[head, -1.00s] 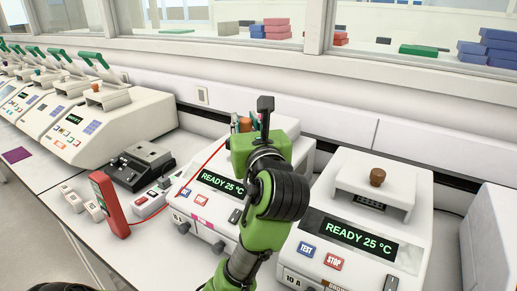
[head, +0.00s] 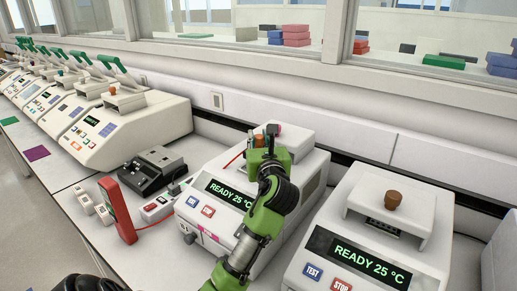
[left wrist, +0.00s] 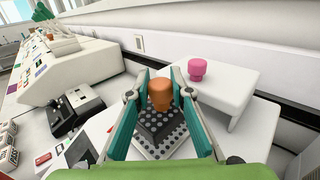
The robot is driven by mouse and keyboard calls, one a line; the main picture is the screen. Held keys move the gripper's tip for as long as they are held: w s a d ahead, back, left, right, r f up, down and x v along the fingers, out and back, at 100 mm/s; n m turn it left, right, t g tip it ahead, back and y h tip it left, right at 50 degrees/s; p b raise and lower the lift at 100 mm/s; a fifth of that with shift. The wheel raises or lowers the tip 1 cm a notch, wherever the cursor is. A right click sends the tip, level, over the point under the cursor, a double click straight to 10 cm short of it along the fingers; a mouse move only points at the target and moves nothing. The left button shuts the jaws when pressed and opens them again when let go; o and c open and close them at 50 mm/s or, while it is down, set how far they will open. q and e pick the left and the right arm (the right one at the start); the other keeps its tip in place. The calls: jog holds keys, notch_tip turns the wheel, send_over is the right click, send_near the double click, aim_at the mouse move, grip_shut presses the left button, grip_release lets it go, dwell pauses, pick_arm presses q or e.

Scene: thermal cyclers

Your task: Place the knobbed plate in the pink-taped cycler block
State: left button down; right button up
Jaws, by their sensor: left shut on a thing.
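The knobbed plate, dark with pale wells (left wrist: 160,125) and an orange knob (left wrist: 160,93), is between the teal fingers of my left gripper (left wrist: 160,80), which is shut on it. In the left wrist view it is over a pale perforated block (left wrist: 152,152); I cannot tell whether it is seated or just above. In the head view my left gripper (head: 262,135) is over the back of the pink-taped cycler (head: 262,262), whose display reads READY 25 °C. Pink tape (head: 203,237) is on its front. My arm hides its block. My right gripper is not in view.
The cycler's white lid with a pink knob (left wrist: 197,69) stands right of the plate. Another cycler (head: 360,255) with a brown knob (head: 393,200) is at the right. A red device (head: 117,210) and a black instrument (head: 150,172) are at the left.

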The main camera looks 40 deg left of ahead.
pick_arm(q)
jog(key=shift+a+f, duration=0.2)
jog(key=f, duration=0.3)
jog(key=shift+w+a+f+p, duration=0.25)
jog(key=shift+f+p, duration=0.05)
jog(key=shift+f, duration=0.1)
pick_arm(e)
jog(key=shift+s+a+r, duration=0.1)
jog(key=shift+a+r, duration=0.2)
pick_arm(q)
jog(key=shift+f, duration=0.1)
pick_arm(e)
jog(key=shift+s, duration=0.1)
pick_arm(q)
jog(key=c, duration=1.8)
grip_release()
jog(key=shift+f, duration=0.1)
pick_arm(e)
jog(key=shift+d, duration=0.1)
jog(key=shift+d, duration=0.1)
